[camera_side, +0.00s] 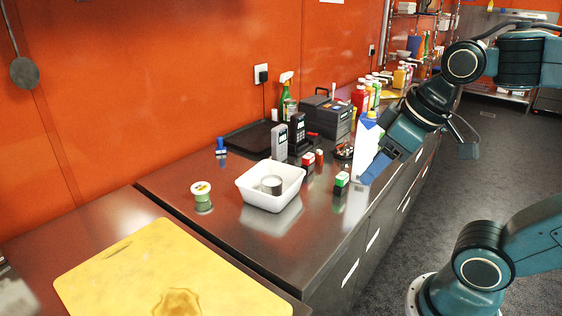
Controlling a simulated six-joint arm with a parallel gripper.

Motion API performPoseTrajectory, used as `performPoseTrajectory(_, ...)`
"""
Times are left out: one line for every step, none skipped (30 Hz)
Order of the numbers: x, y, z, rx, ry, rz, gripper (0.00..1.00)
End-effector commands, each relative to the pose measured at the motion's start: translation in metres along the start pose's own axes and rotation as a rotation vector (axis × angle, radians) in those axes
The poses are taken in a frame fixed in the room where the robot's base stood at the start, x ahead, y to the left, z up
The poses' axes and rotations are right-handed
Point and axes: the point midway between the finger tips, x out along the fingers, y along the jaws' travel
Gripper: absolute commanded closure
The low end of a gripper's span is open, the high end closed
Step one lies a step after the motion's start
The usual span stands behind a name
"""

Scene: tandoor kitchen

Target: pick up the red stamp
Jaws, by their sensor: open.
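A small red stamp (308,161) stands on the dark metal counter, right behind the white tub and in front of the black card terminals. Another small red item (319,157) stands close to its right; I cannot tell exactly what it is. My gripper (369,180) points down at the right, near the counter's front edge, right of the red stamp and apart from it. Its jaws are open and I see nothing held in them. The finger gap is hard to make out from this side.
A green stamp (341,181) stands between the red stamp and my gripper. A white carton (366,146) stands behind the gripper.

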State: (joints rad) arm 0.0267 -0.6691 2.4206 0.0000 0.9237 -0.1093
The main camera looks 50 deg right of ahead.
Motion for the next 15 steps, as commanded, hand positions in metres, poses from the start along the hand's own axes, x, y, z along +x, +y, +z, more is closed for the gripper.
performPoseTrajectory(0.000,0.003,-0.009,-0.023,-0.011,0.004,0.47)
performPoseTrajectory(-0.001,0.005,-0.015,-0.042,-0.016,0.006,0.47)
performPoseTrajectory(-0.001,0.008,-0.022,-0.069,-0.025,0.008,0.47)
performPoseTrajectory(-0.001,0.011,-0.028,-0.091,-0.033,0.009,0.47)
performPoseTrajectory(-0.001,0.013,-0.035,-0.113,-0.041,0.011,0.47)
performPoseTrajectory(-0.001,0.017,-0.043,-0.144,-0.050,0.012,0.47)
performPoseTrajectory(-0.001,0.020,-0.050,-0.167,-0.057,0.013,0.47)
performPoseTrajectory(0.000,0.023,-0.056,-0.191,-0.065,0.013,0.47)
performPoseTrajectory(0.001,0.027,-0.064,-0.222,-0.076,0.013,0.47)
performPoseTrajectory(0.001,0.030,-0.071,-0.245,-0.084,0.013,0.47)
performPoseTrajectory(0.002,0.033,-0.077,-0.268,-0.091,0.013,0.47)
performPoseTrajectory(0.004,0.038,-0.085,-0.299,-0.100,0.012,0.47)
performPoseTrajectory(0.006,0.042,-0.091,-0.322,-0.109,0.011,0.47)
performPoseTrajectory(0.007,0.045,-0.097,-0.345,-0.117,0.009,0.47)
performPoseTrajectory(0.009,0.050,-0.105,-0.375,-0.126,0.007,0.47)
